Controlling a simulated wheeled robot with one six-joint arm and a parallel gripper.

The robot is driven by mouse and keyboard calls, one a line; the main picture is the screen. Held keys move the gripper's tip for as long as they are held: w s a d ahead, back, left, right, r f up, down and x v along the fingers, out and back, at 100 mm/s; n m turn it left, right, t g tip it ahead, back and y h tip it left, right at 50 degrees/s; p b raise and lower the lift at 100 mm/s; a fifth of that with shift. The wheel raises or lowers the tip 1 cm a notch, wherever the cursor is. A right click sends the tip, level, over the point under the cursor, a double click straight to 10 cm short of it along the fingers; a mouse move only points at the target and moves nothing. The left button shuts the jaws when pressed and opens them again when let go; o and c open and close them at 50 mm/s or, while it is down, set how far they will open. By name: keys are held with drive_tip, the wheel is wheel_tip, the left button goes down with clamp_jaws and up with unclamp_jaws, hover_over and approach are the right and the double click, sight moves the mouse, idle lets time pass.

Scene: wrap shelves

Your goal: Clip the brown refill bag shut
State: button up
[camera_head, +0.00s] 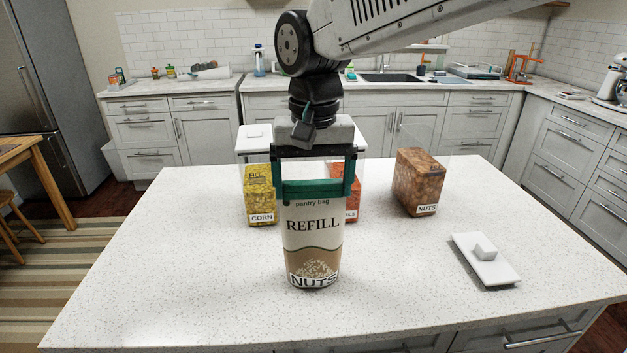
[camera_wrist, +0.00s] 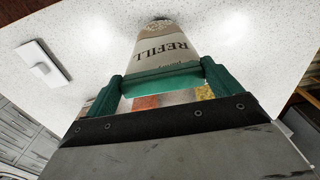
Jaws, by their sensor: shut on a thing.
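The brown and cream refill bag (camera_head: 313,245), printed REFILL and NUTS, stands upright on the island, with its top edge up between my fingers. It also shows in the wrist view (camera_wrist: 165,45). A green bar-shaped clip (camera_head: 312,189) lies across the top of the bag, and it also shows in the wrist view (camera_wrist: 160,82). My gripper (camera_head: 313,182) points down above the bag, with one finger at each end of the clip, shut on it. Whether the clip's jaws pinch the bag cannot be told.
A corn bin (camera_head: 259,198), an orange-red bin (camera_head: 352,200) partly hidden behind the bag, and an open nuts bin (camera_head: 418,180) stand farther back. A white lid (camera_head: 485,262) lies at the right. The island top (camera_head: 190,270) is clear at left and front.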

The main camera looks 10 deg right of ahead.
drive_tip(key=shift+s+f, duration=0.2)
drive_tip(key=shift+f, duration=0.5)
drive_tip(key=o, duration=0.7)
drive_tip(key=shift+r, duration=0.1)
drive_tip(key=shift+w+r, duration=0.15)
drive_tip(key=shift+r, duration=3.4)
